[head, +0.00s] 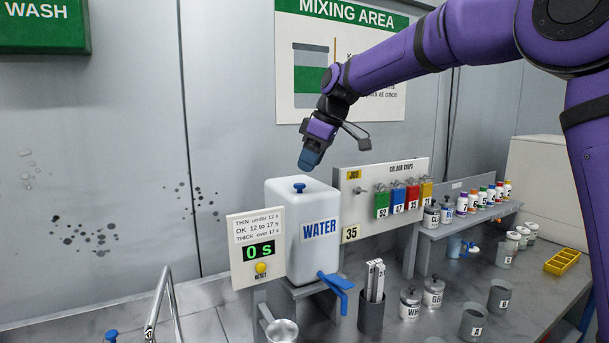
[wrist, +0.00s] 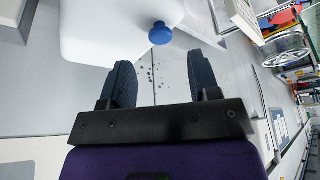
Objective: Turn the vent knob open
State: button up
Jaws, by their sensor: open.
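The vent knob (head: 299,187) is a small blue knob on top of the white water container (head: 311,212). It also shows in the wrist view (wrist: 160,33), beyond my fingertips. My gripper (head: 310,160) is above the container, a little up and right of the knob in the head view, and apart from it. In the wrist view my gripper (wrist: 160,75) has its two dark fingers spread with nothing between them. The knob lies ahead of the gap between the fingers. Which way the knob is turned cannot be told.
A timer box (head: 256,249) reading 0 s stands in front of the container. A blue tap lever (head: 335,283) is at its lower front. A board with coloured chips (head: 398,198) stands to the right. Cups and jars cover the counter beyond.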

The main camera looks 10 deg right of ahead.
jog(key=v, duration=0.5)
jog(key=shift+d+r, duration=0.2)
jog(key=shift+r, duration=0.1)
jog(key=shift+s, duration=0.15)
